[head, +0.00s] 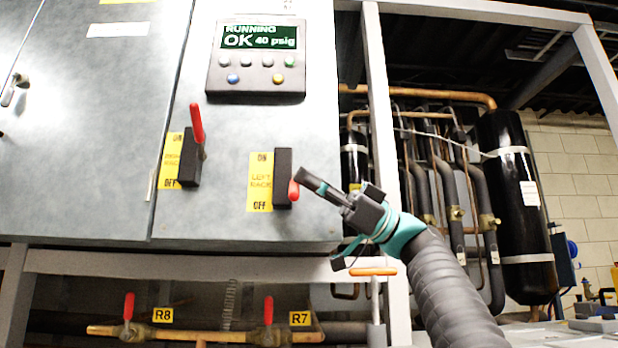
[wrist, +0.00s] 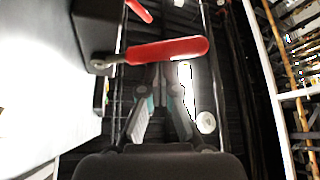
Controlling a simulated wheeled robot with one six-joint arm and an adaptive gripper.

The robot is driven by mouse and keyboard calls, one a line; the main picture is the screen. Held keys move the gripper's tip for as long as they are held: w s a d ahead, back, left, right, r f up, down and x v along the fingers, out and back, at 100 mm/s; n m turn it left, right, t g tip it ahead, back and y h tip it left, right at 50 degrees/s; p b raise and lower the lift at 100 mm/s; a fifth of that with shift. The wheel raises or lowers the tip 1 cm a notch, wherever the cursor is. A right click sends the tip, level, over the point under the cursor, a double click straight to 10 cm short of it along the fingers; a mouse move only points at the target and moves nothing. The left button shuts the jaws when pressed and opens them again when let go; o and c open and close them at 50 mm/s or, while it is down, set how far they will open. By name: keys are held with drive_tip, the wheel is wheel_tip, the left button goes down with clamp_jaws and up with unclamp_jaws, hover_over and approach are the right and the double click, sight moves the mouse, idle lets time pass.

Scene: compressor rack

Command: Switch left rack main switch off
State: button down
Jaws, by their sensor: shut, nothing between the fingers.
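The left rack switch is a black box (head: 283,165) on the grey cabinet front, beside a yellow LEFT RACK label (head: 260,182) with ON at the top and OFF at the bottom. Its red handle (head: 293,190) shows low on the box, towards the OFF end; its exact angle is hard to tell. My gripper (head: 304,177) is shut and empty, just right of the handle. In the wrist view the red handle (wrist: 165,50) lies across, just beyond my fingertips (wrist: 160,75). I cannot tell whether they touch.
A second switch (head: 190,158) to the left has its red handle up, at ON. A display (head: 257,60) above reads RUNNING OK 40 psig. A white frame post (head: 383,130) and dark pipes stand right of the cabinet. Valves R8 (head: 129,307) and R7 (head: 268,311) sit below.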

drive_tip(key=shift+w+f, duration=0.1)
drive_tip(key=shift+f, duration=0.15)
idle(0.4)
drive_tip(key=shift+r, duration=0.1)
drive_tip(key=d+f+p, duration=0.1)
drive_tip(key=d, duration=0.8)
drive_tip(key=shift+w+d+p, duration=0.2)
drive_tip(key=shift+w+p, duration=0.1)
drive_tip(key=shift+w, duration=0.15)
idle(0.3)
